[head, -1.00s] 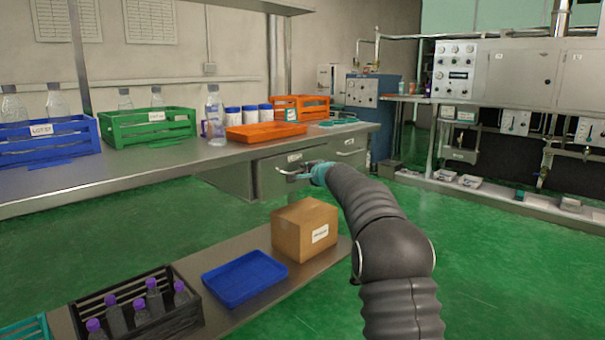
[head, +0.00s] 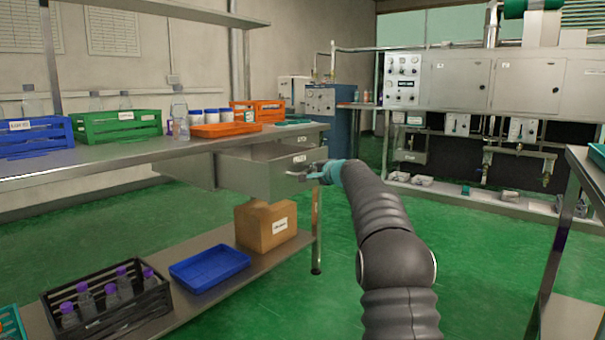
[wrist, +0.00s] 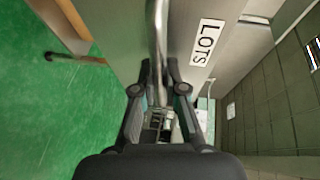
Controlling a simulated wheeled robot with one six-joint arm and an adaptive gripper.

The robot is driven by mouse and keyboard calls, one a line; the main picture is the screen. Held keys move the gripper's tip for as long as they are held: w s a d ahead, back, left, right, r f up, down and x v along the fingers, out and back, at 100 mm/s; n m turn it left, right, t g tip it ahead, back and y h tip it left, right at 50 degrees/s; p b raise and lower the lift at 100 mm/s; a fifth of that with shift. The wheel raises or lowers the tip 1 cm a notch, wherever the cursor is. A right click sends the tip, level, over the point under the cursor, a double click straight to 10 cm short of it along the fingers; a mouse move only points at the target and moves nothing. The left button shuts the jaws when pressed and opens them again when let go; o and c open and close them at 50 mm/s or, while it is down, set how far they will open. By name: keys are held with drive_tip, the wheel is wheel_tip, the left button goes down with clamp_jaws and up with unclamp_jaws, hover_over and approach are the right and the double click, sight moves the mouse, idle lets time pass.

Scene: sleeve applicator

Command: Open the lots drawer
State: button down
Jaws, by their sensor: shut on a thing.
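The lots drawer (head: 287,185) is a grey metal drawer under the bench top, and it stands pulled out, with its long side and part of its open top showing in the head view. Its white LOTS label (wrist: 207,42) is readable in the wrist view. My gripper (head: 312,174) is at the drawer front. In the wrist view my gripper (wrist: 158,72) has its fingers on either side of the bar handle (wrist: 157,25) and is shut on it. The drawer's contents cannot be made out.
The steel bench (head: 90,168) carries a blue crate (head: 35,137), a green crate (head: 115,126) and an orange tray (head: 225,130). A cardboard box (head: 262,228) and a blue tray (head: 210,268) sit on the lower shelf. Another bench (head: 575,190) stands at right. Green floor between is clear.

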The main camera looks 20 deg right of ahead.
drive_tip(key=shift+s+d, duration=0.4)
drive_tip(key=shift+s, duration=0.2)
drive_tip(key=shift+f, duration=0.1)
drive_tip(key=c, duration=1.2)
unclamp_jaws()
drive_tip(key=shift+s, duration=0.1)
drive_tip(key=v, duration=1.1)
drive_tip(key=shift+s+d, duration=0.2)
drive_tip(key=shift+s, duration=0.15)
